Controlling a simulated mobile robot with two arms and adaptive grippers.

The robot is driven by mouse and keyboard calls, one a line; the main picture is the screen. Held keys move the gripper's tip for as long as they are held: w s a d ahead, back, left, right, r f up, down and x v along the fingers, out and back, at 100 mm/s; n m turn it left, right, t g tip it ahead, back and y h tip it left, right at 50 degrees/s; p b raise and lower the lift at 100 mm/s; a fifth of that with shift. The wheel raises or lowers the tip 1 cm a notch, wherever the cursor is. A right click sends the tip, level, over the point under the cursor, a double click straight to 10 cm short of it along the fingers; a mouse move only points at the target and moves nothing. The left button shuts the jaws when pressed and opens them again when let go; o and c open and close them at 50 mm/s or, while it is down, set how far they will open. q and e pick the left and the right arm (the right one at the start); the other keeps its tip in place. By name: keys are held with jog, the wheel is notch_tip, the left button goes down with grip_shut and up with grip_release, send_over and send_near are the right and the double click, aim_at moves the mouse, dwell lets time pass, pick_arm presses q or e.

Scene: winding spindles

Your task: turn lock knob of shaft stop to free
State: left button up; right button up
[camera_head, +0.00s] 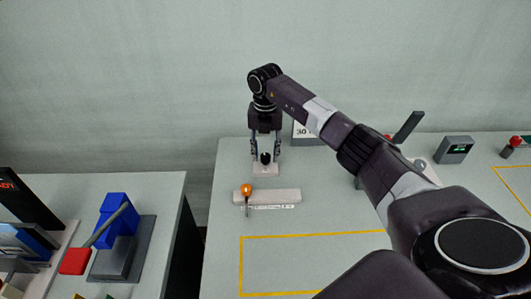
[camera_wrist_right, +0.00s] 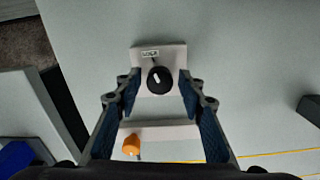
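The lock knob (camera_head: 265,158) is a black round knob on a small white plate (camera_head: 264,171) near the back of the table. In the right wrist view the knob (camera_wrist_right: 160,80) has a white pointer mark, and a small label (camera_wrist_right: 150,54) sits beside it on the plate. My right gripper (camera_head: 266,148) points down over the knob. Its fingers are open, one on each side of the knob, with a visible gap on both sides. The gripper also shows in the wrist view (camera_wrist_right: 159,84). My left gripper is in neither view.
A pale labelled bar (camera_head: 282,195) with an orange-topped piece (camera_head: 246,189) lies just in front of the knob plate. A sign (camera_head: 303,133) stands behind my right arm. A grey box (camera_head: 454,149) is at the right. The yellow-outlined area (camera_head: 300,236) looks clear.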

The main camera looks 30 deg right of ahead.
grip_shut()
